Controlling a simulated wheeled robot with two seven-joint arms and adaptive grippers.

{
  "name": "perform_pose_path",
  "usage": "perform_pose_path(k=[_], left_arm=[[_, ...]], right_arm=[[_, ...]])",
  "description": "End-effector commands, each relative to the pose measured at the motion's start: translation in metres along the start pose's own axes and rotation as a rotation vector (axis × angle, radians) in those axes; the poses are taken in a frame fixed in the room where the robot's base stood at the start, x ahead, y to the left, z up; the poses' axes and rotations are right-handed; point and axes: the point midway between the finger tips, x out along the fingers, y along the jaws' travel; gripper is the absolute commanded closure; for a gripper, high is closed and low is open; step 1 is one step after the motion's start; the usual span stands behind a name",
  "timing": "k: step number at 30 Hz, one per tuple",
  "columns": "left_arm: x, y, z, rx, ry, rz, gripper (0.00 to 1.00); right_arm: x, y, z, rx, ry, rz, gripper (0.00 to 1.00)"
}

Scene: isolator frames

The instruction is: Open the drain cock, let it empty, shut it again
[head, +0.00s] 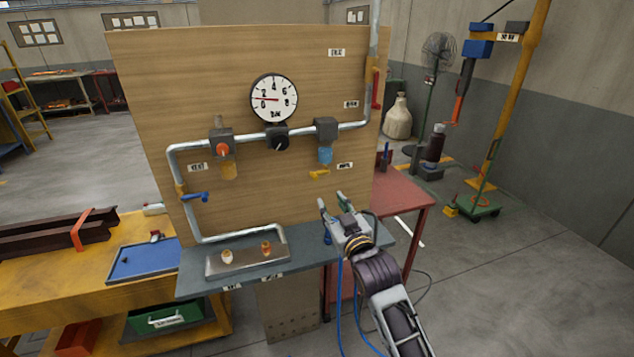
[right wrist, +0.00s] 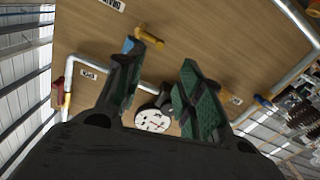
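The wooden panel (head: 260,55) carries a grey pipe run with a block and a blue bowl (head: 325,156) on its right side. A yellow-handled drain cock (head: 319,174) sits just below the bowl, its handle roughly level. My right gripper (head: 331,200) is open and empty, below and slightly right of the cock, fingers pointing up towards the panel. In the right wrist view, the cock's yellow handle (right wrist: 150,37) shows beyond the spread green-padded fingers (right wrist: 163,55), apart from them. Whether liquid is in the bowl or flowing cannot be told. My left gripper is not in view.
A round gauge (head: 273,97) hangs above the pipe. A blue-handled valve (head: 195,197) is at lower left, a red handle (head: 376,90) at upper right. A metal tray (head: 220,267) with two small fittings lies on the shelf (head: 195,287) below. A red table (head: 405,195) stands right.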

Motion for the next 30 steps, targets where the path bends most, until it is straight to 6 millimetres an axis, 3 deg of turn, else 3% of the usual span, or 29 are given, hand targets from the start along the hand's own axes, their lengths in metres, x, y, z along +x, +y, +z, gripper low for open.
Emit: perform_pose_path(k=[8,30], left_arm=[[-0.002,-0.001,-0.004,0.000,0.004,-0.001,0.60],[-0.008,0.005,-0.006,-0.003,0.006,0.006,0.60]], right_arm=[[0.015,0.000,-0.001,0.001,0.000,0.000,0.63],[0.082,0.000,-0.001,0.001,0.001,0.000,0.63]])
